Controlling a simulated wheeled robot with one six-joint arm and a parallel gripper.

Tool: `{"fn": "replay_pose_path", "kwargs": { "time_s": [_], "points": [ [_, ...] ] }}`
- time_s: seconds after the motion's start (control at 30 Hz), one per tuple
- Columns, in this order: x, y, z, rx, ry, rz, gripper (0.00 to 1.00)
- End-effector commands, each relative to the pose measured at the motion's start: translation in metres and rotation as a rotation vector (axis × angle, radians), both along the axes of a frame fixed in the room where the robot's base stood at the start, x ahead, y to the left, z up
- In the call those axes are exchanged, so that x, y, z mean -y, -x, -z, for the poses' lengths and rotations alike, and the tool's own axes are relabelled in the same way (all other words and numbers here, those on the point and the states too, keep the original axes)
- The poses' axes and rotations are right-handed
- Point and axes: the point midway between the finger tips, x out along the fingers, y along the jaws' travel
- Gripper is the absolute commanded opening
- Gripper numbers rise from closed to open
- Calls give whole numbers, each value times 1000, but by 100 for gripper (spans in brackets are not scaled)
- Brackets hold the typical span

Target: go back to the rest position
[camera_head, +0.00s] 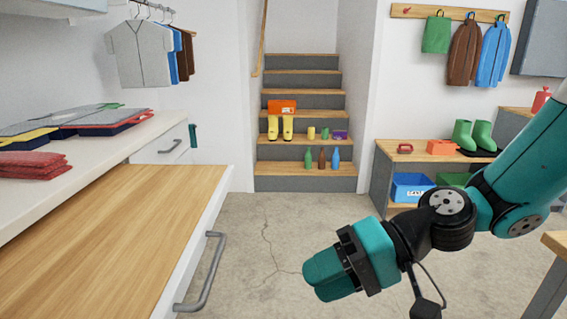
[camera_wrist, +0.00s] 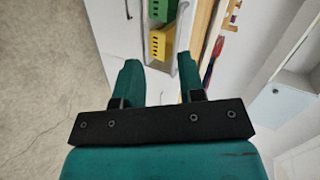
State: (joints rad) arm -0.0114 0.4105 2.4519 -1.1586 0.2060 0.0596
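My gripper (camera_head: 318,274) hangs in the air over the concrete floor (camera_head: 252,262), right of the wooden-topped drawer unit, and points to the left in the head view. In the wrist view my gripper (camera_wrist: 158,78) has its two teal fingers spread apart, with nothing between them. My teal arm reaches in from the right side of the head view.
A wooden-topped drawer unit (camera_head: 120,215) with a metal handle (camera_head: 205,275) stands at the left. Stairs (camera_head: 305,180) with yellow boots (camera_head: 281,128) and bottles are at the back. A bench (camera_head: 400,156) with green boots (camera_head: 473,135) stands behind my arm. Open floor lies between.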

Motion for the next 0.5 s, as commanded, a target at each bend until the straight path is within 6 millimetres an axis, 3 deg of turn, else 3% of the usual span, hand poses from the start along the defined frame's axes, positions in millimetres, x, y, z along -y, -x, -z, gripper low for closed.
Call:
{"fn": "replay_pose_path", "kwargs": {
  "time_s": [0.1,0.2,0.5],
  "points": [
    [11,34,-9,137,208,-134,36],
    [27,53,-12,214,363,-199,36],
    [76,88,-30,351,671,-251,36]
  ]
}}
